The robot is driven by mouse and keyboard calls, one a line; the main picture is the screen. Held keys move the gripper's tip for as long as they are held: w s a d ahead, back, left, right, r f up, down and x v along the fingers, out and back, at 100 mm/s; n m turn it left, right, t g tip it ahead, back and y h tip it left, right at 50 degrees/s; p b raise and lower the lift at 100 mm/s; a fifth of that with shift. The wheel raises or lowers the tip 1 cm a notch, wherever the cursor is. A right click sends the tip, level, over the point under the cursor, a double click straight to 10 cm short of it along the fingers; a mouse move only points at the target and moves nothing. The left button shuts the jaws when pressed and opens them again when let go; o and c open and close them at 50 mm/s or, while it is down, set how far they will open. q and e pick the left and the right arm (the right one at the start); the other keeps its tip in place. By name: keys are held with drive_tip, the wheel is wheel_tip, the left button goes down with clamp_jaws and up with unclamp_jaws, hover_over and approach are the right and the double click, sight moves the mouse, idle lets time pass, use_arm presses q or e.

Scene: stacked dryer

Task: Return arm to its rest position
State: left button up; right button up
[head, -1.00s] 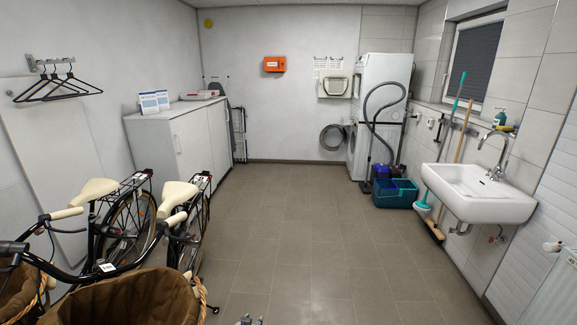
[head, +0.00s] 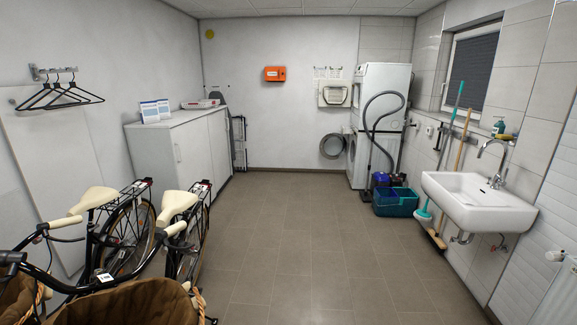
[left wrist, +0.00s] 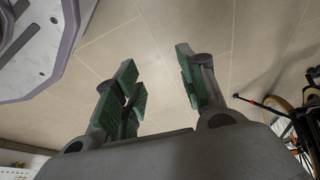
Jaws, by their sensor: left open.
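My left gripper (left wrist: 160,82) shows in the left wrist view with its green-padded fingers apart and nothing between them. Tiled floor lies behind the fingers. Neither of my grippers shows in the head view now. The stacked dryer (head: 383,90) stands at the back right, far from me, with a round grey door (head: 333,141) open to its left.
Two bicycles (head: 178,201) with brown baskets stand close at the left. A sink (head: 476,201) hangs on the right wall. A blue-green bucket (head: 396,201) and vacuum stand by the machines. A white cabinet (head: 185,150) lines the left wall. The middle floor is clear.

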use_arm(q)
drive_tip(key=s+a+f+g, duration=0.1)
drive_tip(key=s+a, duration=0.1)
drive_tip(key=s, duration=0.9)
drive_tip(key=s+a+f+g, duration=0.1)
drive_tip(key=s+a+f, duration=0.1)
drive_tip(key=s, duration=0.9)
drive_tip(key=shift+f+g, duration=0.3)
drive_tip(key=shift+s+a, duration=0.1)
drive_tip(key=shift+c, duration=0.3)
